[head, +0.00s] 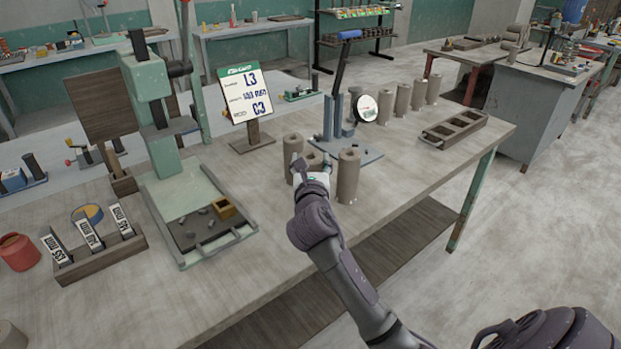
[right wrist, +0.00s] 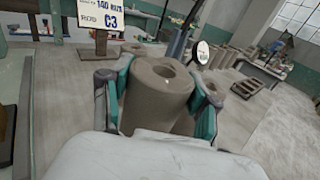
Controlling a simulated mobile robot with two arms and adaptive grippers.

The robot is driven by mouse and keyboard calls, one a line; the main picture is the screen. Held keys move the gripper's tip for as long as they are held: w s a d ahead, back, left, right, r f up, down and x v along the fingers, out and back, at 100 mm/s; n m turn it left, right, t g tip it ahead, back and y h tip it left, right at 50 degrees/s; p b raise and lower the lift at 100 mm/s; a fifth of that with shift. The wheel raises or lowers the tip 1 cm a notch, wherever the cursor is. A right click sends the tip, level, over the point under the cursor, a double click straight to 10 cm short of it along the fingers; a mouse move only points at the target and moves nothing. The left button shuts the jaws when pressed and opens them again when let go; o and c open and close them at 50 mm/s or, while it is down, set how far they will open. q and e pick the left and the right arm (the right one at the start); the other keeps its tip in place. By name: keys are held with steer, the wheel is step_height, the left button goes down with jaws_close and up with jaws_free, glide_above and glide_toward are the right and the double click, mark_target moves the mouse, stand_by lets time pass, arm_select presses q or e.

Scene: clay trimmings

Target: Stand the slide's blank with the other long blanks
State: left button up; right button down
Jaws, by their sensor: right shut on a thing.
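My right gripper (head: 312,168) is shut on a grey-brown clay blank (right wrist: 158,92), a cylinder with a hole in its top. The gripper hides most of this blank in the head view, and its lower end is hidden in both views. One tall blank (head: 293,150) stands just left of the gripper and another (head: 348,177) just right. The blue-grey slide fixture (head: 367,156), with uprights and a round dial, is right behind them. Several long blanks (head: 403,101) stand upright in a row farther back right. My left gripper is not in view.
A sign (head: 246,97) reading L3 and C3 stands behind. A green press (head: 160,140) with a tray of scraps is left, near a labelled rack (head: 105,255). The table's front right is clear.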

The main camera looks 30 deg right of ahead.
steer(key=shift+f+b, duration=0.35)
steer(key=shift+f, duration=1.55)
steer(key=shift+f, duration=0.15)
steer(key=shift+c, duration=1.3)
jaws_free()
steer(key=v, duration=1.2)
